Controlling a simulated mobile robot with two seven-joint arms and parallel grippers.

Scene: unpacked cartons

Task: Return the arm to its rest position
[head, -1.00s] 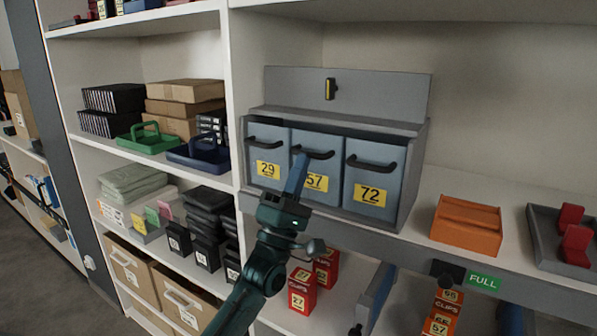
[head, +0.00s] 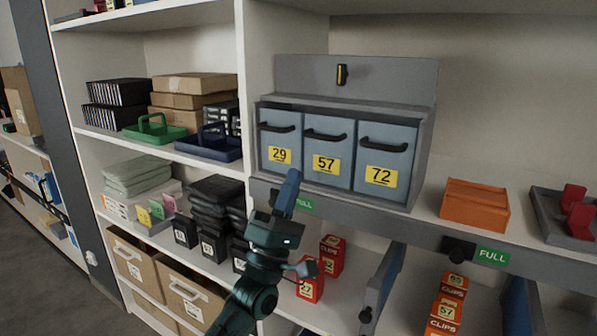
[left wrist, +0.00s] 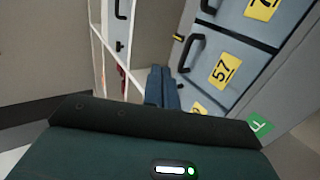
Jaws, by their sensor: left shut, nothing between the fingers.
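My left gripper (head: 290,186) is shut and empty in the head view. Its blue fingers point up, in front of the shelf edge just below the grey drawer cabinet. In the left wrist view its two fingers (left wrist: 162,88) lie side by side, close together. The cabinet holds three blue-grey drawers with black handles, labelled 29 (head: 280,135), 57 (head: 328,145) and 72 (head: 382,160). All three look closed. The fingers appear apart from the drawers. My right gripper does not show in either view.
A green FULL label (head: 491,256) and a black knob (head: 458,250) are on the shelf edge. An orange box (head: 474,205) and a grey tray (head: 548,222) with red pieces stand right of the cabinet. Red boxes (head: 331,256) stand on the shelf below, near my arm.

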